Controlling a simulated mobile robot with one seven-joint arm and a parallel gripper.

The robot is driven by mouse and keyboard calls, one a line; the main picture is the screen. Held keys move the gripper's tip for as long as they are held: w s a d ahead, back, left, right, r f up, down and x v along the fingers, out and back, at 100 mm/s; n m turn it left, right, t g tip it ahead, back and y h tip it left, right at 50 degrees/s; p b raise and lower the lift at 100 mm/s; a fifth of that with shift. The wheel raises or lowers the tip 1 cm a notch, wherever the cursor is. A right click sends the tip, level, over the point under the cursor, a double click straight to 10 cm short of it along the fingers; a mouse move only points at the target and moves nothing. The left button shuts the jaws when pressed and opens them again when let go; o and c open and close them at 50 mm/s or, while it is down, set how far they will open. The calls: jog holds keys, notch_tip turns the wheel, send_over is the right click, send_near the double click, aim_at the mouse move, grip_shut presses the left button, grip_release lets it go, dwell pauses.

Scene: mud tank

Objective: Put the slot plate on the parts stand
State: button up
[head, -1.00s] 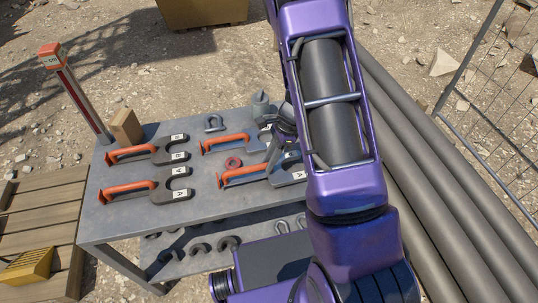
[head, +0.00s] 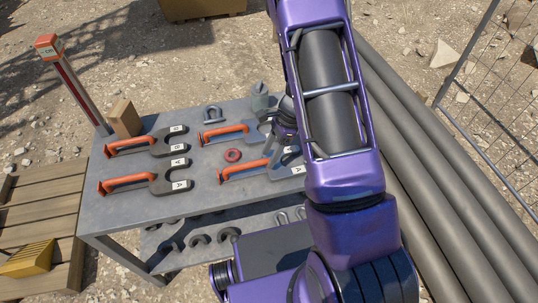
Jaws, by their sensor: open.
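Several U-shaped slot plates with orange handles lie flat on a grey metal table (head: 110,219). Two dark slot plates, labelled B (head: 172,142) and A (head: 170,180), lie at the left. Two lighter ones lie at the right: an upper one with its orange handle (head: 223,134) showing, and a lower one (head: 290,172). My gripper (head: 278,158) is open over the right-hand plates, close to the lower one. My arm and gripper hide parts of both; whether it touches either plate is unclear. I cannot tell which surface is the parts stand.
A red ring (head: 232,155), a shackle (head: 212,114) and a tan block (head: 125,119) sit on the table. A lower shelf holds several dark hooked parts (head: 199,240). A red-topped post (head: 73,85) stands behind left, wooden pallets (head: 40,206) at left, large pipes (head: 440,170) at right.

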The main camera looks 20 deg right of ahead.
jog(key=v, duration=1.1)
jog(key=shift+p, duration=0.45)
